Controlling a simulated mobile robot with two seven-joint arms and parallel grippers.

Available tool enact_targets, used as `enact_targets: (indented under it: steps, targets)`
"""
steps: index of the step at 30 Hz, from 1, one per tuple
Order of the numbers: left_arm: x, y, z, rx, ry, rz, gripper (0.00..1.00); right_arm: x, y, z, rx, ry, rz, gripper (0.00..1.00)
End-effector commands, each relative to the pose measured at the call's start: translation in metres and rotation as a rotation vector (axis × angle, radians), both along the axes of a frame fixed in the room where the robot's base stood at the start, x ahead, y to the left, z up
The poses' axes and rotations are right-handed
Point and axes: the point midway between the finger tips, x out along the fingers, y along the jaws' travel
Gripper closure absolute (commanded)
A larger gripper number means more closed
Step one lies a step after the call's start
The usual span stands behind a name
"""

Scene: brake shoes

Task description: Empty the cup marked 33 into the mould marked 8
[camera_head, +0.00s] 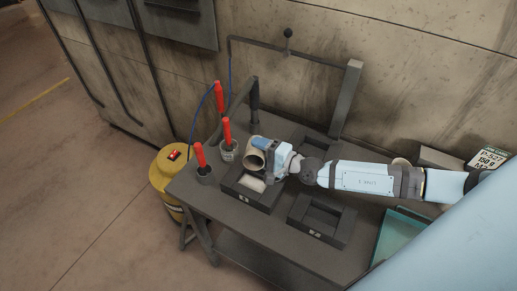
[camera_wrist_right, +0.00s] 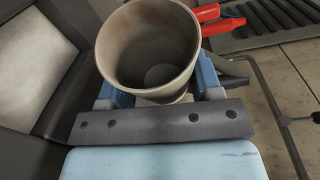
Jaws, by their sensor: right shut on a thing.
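My right gripper (camera_head: 262,152) is shut on a beige-grey cup (camera_head: 256,160), holding it tilted above the front left mould (camera_head: 262,203). In the wrist view the same cup (camera_wrist_right: 110,45) sits between the fingers (camera_wrist_right: 155,97), its mouth facing the camera. Its inside looks bare, with a paler round patch at the bottom. Pale material (camera_head: 251,183) lies in the mould's cavity under the cup; it also shows at the left of the wrist view (camera_wrist_right: 35,75). The mould's small label is too small to read, and no number shows on the cup. My left gripper is not in view.
A second dark mould (camera_head: 340,238) stands front right and another (camera_head: 313,140) at the back, both seemingly empty. A teal tray (camera_head: 388,238) lies at the right. A yellow drum (camera_head: 163,178) stands beside the table.

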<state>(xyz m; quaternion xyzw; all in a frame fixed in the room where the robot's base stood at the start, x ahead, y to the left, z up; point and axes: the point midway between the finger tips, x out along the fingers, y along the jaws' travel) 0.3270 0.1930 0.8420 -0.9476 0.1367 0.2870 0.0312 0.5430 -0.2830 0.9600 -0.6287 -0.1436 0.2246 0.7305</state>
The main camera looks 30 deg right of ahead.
Motion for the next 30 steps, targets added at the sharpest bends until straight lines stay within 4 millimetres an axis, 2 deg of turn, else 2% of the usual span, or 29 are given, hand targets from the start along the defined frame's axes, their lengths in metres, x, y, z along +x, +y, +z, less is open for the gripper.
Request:
enact_targets:
  steps: [1,4,6,12,18,24,30]
  targets:
    - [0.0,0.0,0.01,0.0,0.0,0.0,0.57,0.003,-0.002,0.004,0.05,0.07,-0.001,0.68]
    - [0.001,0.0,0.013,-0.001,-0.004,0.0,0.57,0.007,-0.005,-0.003,0.178,0.241,0.0,0.68]
    - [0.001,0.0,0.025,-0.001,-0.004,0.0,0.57,0.009,-0.007,0.007,0.246,0.329,-0.001,0.68]
    - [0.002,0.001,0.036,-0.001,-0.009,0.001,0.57,0.017,-0.013,0.024,0.496,0.666,0.0,0.68]
    - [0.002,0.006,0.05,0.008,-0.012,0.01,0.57,0.015,-0.011,0.043,0.692,0.928,0.0,0.68]
    - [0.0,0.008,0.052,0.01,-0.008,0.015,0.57,0.014,-0.01,0.05,0.803,1.077,0.0,0.68]
    - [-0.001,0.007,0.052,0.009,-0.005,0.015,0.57,0.014,-0.01,0.052,0.831,1.115,0.0,0.68]
